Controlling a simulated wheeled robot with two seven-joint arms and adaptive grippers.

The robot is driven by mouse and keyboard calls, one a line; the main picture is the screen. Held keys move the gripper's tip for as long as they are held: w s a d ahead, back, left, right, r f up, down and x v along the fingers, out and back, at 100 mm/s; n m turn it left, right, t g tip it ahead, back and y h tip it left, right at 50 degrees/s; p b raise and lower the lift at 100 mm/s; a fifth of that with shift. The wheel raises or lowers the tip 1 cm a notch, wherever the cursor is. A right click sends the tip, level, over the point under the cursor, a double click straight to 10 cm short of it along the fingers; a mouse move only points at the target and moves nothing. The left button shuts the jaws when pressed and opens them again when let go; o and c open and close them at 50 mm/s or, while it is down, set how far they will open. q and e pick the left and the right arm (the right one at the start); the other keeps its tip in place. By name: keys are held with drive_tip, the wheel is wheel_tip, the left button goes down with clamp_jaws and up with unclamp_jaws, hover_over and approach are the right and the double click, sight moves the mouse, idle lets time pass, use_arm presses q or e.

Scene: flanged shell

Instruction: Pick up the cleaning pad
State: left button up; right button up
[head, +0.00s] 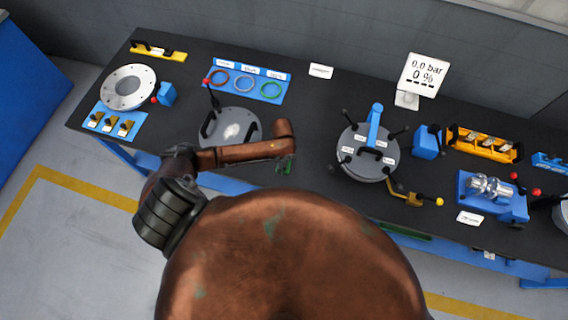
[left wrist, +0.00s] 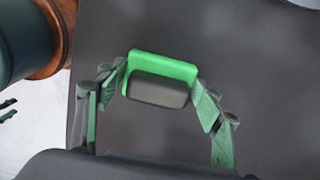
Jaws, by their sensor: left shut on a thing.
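The cleaning pad (left wrist: 160,75) is a small block with a bright green back and a dark grey face, seen in the left wrist view. My left gripper (left wrist: 162,88) has its green-padded fingers on either side of the pad and is shut on it. In the head view the left gripper (head: 286,165) is at the front edge of the dark bench, mostly hidden under my arm. The pad cannot be made out clearly there. My right gripper is not in view.
On the bench, a grey round plate with handles (head: 230,137) is left of the gripper, and a lidded round vessel (head: 366,165) is right of it. A blue ring tray (head: 246,80) lies behind. A yellow-handled tool (head: 412,198) lies near the front edge.

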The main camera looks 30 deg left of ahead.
sight(290, 169)
use_arm(q)
drive_tip(key=shift+c, duration=0.3)
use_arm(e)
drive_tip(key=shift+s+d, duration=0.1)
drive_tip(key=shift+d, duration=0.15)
use_arm(q)
drive_tip(key=shift+r, duration=0.1)
drive_tip(key=shift+r, duration=0.2)
wheel_tip(290, 169, up, 2)
drive_tip(key=shift+r, duration=0.1)
drive_tip(key=d+r, duration=0.2)
drive_tip(key=r, duration=0.1)
drive_tip(key=s+d+r, duration=0.1)
drive_tip(key=d+r, duration=0.1)
drive_tip(key=shift+d+r, duration=0.1)
drive_tip(key=shift+r, duration=0.05)
drive_tip(key=s+d+r+b, duration=0.1)
drive_tip(key=s+d+r, duration=0.1)
drive_tip(key=d+r, duration=0.3)
drive_tip(key=d, duration=0.4)
drive_tip(key=shift+s+d+b, duration=0.25)
drive_tip(key=shift+b, duration=0.1)
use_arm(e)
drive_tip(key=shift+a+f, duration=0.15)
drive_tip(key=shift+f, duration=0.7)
